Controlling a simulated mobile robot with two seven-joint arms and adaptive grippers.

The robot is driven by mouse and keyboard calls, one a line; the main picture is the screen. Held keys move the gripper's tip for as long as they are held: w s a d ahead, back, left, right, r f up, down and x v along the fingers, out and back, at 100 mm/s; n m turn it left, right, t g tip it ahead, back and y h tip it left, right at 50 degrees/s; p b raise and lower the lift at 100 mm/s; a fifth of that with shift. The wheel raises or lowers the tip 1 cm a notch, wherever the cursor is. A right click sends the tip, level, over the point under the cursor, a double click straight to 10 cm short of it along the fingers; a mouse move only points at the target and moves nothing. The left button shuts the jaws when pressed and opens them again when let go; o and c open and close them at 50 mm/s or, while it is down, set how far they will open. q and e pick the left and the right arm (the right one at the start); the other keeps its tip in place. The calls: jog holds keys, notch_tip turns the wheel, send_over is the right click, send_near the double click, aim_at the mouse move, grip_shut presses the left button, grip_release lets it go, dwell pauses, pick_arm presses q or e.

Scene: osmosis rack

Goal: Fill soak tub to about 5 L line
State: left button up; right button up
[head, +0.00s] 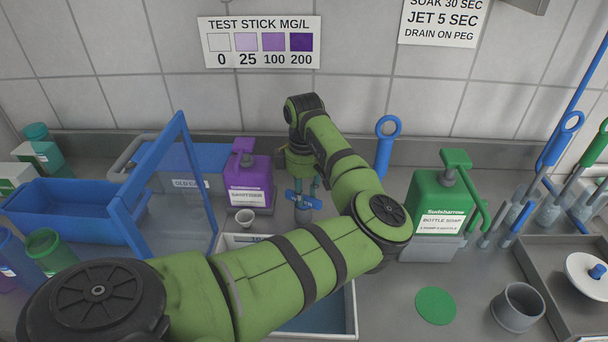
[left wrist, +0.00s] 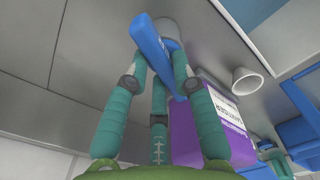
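The soak tub (head: 352,312) is a white-rimmed basin at the bottom centre of the head view. My left arm covers most of it. A blue-grey patch shows inside, but the water level and the 5 L line cannot be read. A blue tap handle (head: 304,199) stands behind the tub and also shows in the left wrist view (left wrist: 152,42). My left gripper (head: 301,186) points down at this handle. Its teal fingers (left wrist: 160,62) lie on both sides of the handle and appear closed against it. My right gripper is out of view.
A purple sanitizer bottle (head: 249,186) and a small cup (head: 245,218) stand left of the tap. A green soap bottle (head: 433,205) stands right. Blue bins (head: 70,212) fill the left; brushes (head: 548,212), a grey cup (head: 517,306) and a tray (head: 540,262) occupy the right.

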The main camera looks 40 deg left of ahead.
pick_arm(q)
jog(key=shift+o, duration=1.2)
jog(key=shift+f, duration=0.1)
notch_tip(320, 180, up, 12)
